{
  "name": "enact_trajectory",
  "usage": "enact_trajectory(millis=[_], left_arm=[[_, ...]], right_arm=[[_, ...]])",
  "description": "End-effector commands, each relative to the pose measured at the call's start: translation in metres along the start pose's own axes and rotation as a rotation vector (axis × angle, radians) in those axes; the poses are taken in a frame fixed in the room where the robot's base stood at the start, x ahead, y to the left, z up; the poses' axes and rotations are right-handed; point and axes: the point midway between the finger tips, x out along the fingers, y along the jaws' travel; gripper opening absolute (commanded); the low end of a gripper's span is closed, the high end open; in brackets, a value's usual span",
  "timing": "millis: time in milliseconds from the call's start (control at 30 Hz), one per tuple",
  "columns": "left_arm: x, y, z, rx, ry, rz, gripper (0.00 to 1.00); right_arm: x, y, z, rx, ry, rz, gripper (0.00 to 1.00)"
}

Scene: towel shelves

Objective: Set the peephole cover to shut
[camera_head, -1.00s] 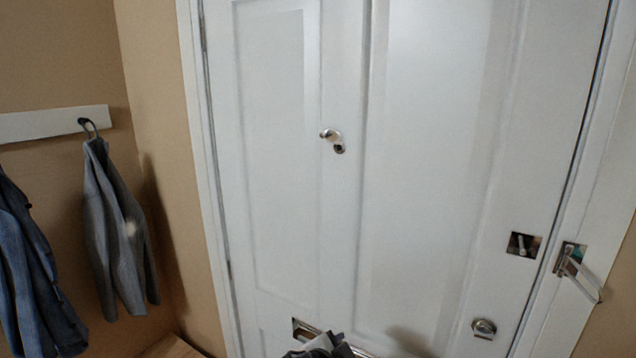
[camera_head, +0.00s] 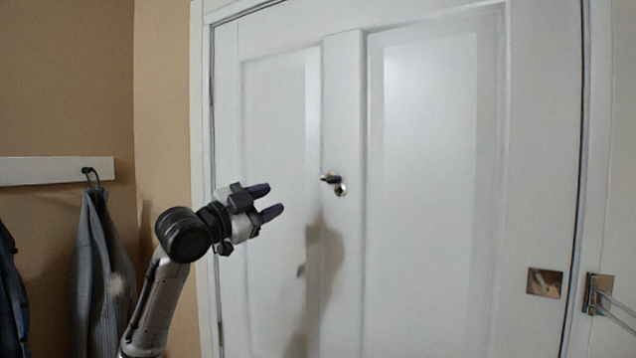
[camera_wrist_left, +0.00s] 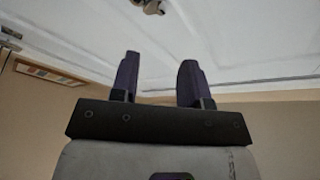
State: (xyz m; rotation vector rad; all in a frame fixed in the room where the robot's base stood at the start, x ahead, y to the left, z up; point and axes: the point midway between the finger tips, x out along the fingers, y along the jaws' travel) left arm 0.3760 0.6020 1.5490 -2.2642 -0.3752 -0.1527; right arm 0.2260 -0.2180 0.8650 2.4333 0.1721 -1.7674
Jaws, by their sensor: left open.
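The peephole (camera_head: 340,189) is a small dark-centred ring in the middle stile of the white door (camera_head: 430,200). Its metal cover (camera_head: 330,178) sticks out to the upper left of the ring, swung aside, and the hole shows. My left gripper (camera_head: 268,201) is open and empty, left of the cover and apart from it, its fingers pointing right. In the left wrist view the two dark fingers (camera_wrist_left: 157,80) stand apart, and a metal fitting (camera_wrist_left: 150,6) on the door shows at the top edge. My right gripper is not in view.
A square lock plate (camera_head: 544,282) sits at the door's right side, with a metal latch (camera_head: 600,295) on the frame beside it. Coats (camera_head: 97,270) hang from a white rail (camera_head: 45,170) on the left wall. The space before the door is clear.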

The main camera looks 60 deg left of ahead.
Motion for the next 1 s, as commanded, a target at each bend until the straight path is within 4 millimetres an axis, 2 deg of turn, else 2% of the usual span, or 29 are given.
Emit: enact_trajectory(millis=[167, 267, 700, 1000], left_arm=[[0.004, -0.002, -0.003, 0.077, 0.015, -0.012, 0.42], [0.014, -0.004, -0.004, 0.085, 0.012, -0.011, 0.42], [0.093, -0.008, -0.007, 0.081, 0.011, -0.012, 0.42], [0.126, -0.006, -0.005, 0.08, 0.012, -0.013, 0.42]], right_arm=[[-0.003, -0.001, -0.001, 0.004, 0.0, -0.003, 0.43], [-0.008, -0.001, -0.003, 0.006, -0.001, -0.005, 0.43], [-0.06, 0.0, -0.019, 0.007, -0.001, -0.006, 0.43], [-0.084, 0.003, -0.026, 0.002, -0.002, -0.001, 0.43]])
